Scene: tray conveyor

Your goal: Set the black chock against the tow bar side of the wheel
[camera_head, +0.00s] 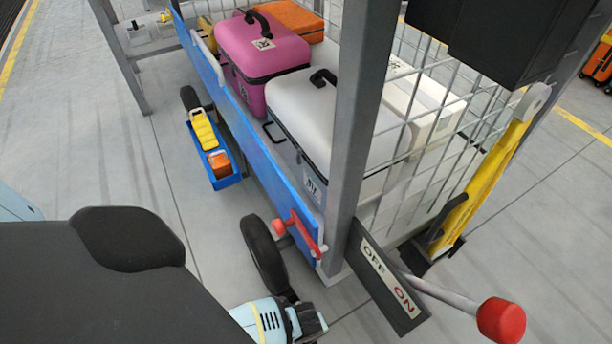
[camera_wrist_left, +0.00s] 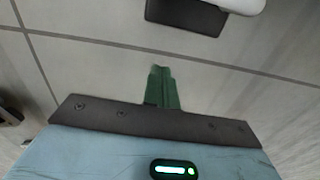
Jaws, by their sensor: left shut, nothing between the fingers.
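The near wheel (camera_head: 262,252) of the blue-sided baggage cart is black and upright on the floor. A small dark shape (camera_head: 289,297) shows at its foot, partly behind a light-blue part of my arm; I cannot tell whether it is the black chock. The yellow tow bar (camera_head: 487,185) stands raised at the cart's right end. In the left wrist view, my left gripper (camera_wrist_left: 160,73) shows green fingers closed together and empty over the grey floor. A dark flat block (camera_wrist_left: 186,16) lies beyond them beside a white rounded part; I cannot identify it. My right gripper is not in view.
A red-knobbed lever (camera_head: 500,320) and an OFF/ON plate (camera_head: 385,280) stick out at the front corner post (camera_head: 356,130).

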